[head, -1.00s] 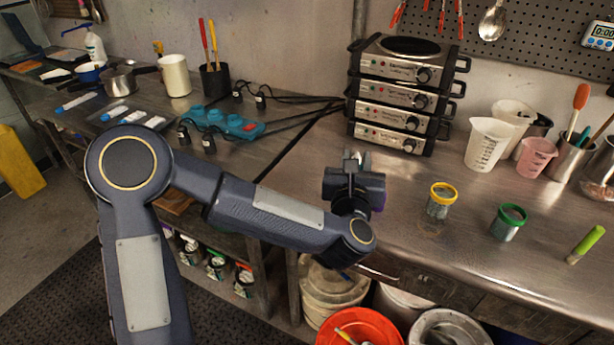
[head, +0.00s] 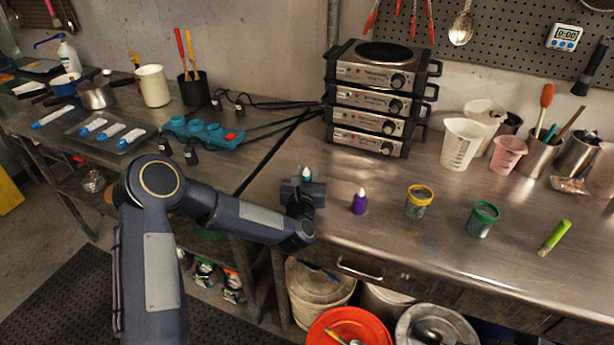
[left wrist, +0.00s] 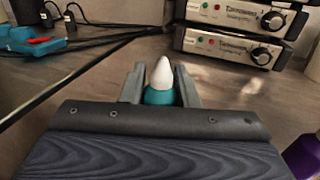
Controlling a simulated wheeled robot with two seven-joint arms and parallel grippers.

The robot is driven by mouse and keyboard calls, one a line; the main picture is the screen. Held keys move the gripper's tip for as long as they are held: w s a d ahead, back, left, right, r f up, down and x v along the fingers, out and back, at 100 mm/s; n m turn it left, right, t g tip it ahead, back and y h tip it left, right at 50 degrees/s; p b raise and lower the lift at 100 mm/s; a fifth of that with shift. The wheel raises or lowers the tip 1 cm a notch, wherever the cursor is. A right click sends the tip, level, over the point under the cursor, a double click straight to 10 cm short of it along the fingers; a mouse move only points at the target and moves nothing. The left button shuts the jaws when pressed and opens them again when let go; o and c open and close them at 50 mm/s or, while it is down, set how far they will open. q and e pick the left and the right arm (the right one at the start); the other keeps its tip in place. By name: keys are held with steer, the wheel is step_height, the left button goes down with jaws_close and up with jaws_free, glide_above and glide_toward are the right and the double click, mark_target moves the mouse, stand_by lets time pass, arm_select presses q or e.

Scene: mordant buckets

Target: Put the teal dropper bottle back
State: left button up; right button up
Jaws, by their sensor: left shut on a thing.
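The teal dropper bottle (left wrist: 159,96) with a white pointed tip stands between the two fingers of my left gripper (left wrist: 160,90) in the left wrist view. The gripper is shut on it. In the head view my left gripper (head: 306,178) is over the left part of the steel bench (head: 345,230), and only the bottle's white tip (head: 307,172) and a little teal show. The bottle's lower part is hidden, so I cannot tell whether it touches the bench. A teal rack (head: 204,131) lies further left, with black dropper bottles beside it. My right gripper is not in view.
A purple dropper bottle (head: 359,202), a yellow-lidded jar (head: 419,202), a green-lidded jar (head: 482,219) and a green marker (head: 554,237) stand or lie to the right. Stacked hot plates (head: 378,98) are behind my gripper. Black cables (head: 285,130) cross the bench behind it.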

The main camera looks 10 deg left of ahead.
arm_select(q)
steer(key=shift+f, duration=0.65)
steer(key=shift+f+b, duration=0.2)
steer(key=shift+b, duration=0.2)
steer(key=o, duration=1)
steer(key=shift+r, duration=0.1)
steer(key=shift+c, duration=0.2)
